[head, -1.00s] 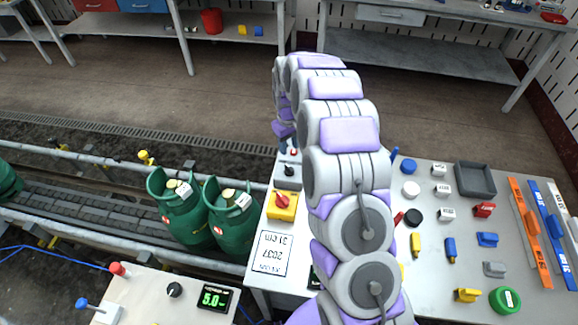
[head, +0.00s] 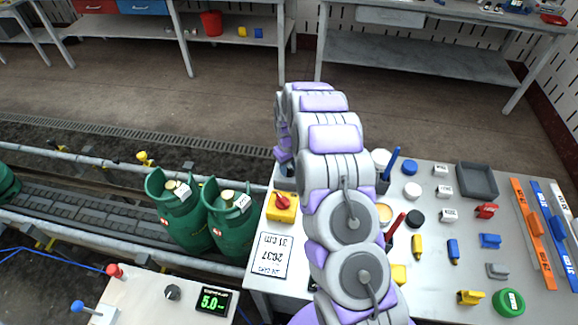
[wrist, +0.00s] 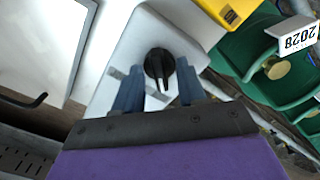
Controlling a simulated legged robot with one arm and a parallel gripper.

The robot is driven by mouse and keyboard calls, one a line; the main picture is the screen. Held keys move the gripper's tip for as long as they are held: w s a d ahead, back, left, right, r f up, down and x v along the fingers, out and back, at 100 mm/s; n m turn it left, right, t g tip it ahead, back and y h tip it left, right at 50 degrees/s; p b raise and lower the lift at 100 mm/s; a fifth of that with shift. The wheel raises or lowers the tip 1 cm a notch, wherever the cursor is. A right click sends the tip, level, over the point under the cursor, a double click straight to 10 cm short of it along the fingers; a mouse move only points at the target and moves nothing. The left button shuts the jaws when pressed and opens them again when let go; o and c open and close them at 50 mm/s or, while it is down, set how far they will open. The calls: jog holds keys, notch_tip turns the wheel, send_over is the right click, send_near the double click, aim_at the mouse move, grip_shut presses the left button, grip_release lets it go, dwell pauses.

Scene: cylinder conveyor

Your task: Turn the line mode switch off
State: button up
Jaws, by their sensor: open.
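A black rotary knob (wrist: 159,64) with a pointer sits on a light grey box (wrist: 143,38) in the wrist view; I take it as the line mode switch. The pointer aims toward the lower part of the wrist view. My gripper (wrist: 158,78) is open, with one blue-grey finger on each side of the knob. I cannot tell whether the fingers touch it. In the head view my arm mostly hides the knob and box, behind the yellow box.
A yellow box with a red switch (head: 283,206) stands next to the grey box. Green gas cylinders (head: 227,217) stand on the conveyor (head: 90,208) to the left. Small parts and a grey tray (head: 477,180) lie on the table at right.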

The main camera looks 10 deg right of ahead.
grip_shut()
jog(key=shift+m, duration=0.3)
jog(key=m+p, duration=0.2)
jog(key=m, duration=0.1)
jog(key=shift+r+p, duration=0.2)
jog(key=shift+p, duration=0.1)
jog(key=m+p, duration=0.2)
jog(key=m, duration=0.3)
jog(key=shift+f, duration=0.15)
jog(key=shift+m, duration=0.3)
grip_release()
dwell(0.4)
